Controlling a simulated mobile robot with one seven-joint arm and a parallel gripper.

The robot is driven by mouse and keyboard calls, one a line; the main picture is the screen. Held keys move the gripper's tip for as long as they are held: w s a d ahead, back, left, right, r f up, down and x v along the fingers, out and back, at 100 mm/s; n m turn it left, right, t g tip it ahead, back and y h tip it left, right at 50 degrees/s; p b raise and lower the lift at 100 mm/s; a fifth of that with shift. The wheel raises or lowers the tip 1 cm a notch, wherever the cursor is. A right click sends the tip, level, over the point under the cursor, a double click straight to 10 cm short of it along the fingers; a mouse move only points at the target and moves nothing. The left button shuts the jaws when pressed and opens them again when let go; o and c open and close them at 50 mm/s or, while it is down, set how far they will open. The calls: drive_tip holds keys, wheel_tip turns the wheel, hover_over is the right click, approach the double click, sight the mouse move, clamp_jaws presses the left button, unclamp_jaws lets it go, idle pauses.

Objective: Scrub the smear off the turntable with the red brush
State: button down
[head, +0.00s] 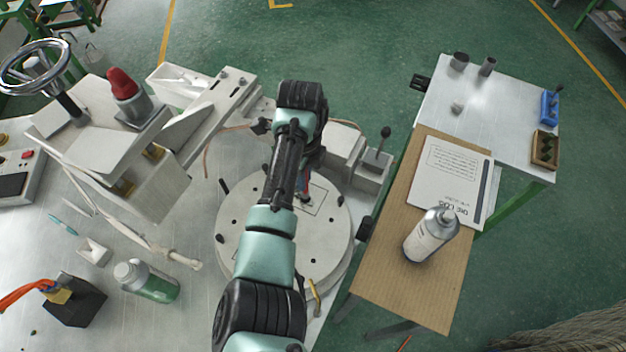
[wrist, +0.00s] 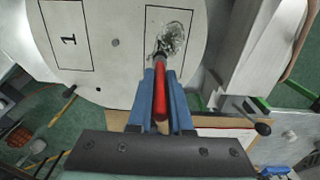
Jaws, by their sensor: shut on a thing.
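The round pale turntable (head: 235,235) lies under my arm in the head view, and my arm hides much of it. It fills the top of the wrist view (wrist: 112,22), with two black outlined rectangles, one marked 1. A grey, glossy smear (wrist: 174,36) lies inside the right rectangle. My gripper (wrist: 161,78) is shut on the red brush (wrist: 160,100), whose handle sits between the blue fingers. The brush's far end points to the smear's lower edge and overlaps it in the picture. I cannot tell whether it touches. In the head view my gripper is mostly hidden.
A green-and-white bottle (head: 148,281) and a black block (head: 75,300) stand left of the turntable. A lever (head: 380,145) rises at its right. A spray can (head: 432,235) stands on the brown board (head: 375,270) farther right. A yellow-handled tool (head: 315,292) lies at the turntable's front edge.

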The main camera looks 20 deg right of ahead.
drive_tip(key=w+a+b, duration=0.4)
drive_tip(key=shift+w+a+f+b, duration=0.1)
drive_tip(key=shift+a+f+b, duration=0.1)
drive_tip(key=shift+b, duration=0.15)
drive_tip(key=shift+w+a+r, duration=0.1)
drive_tip(key=shift+w+a, duration=0.2)
drive_tip(key=shift+a, duration=0.05)
drive_tip(key=shift+s+d+p, duration=2.4)
drive_tip(key=shift+d+p, duration=0.15)
drive_tip(key=shift+p, duration=0.35)
drive_tip(key=shift+s+d+p, duration=1.1)
drive_tip(key=shift+d+p, duration=0.05)
drive_tip(key=shift+d, duration=0.05)
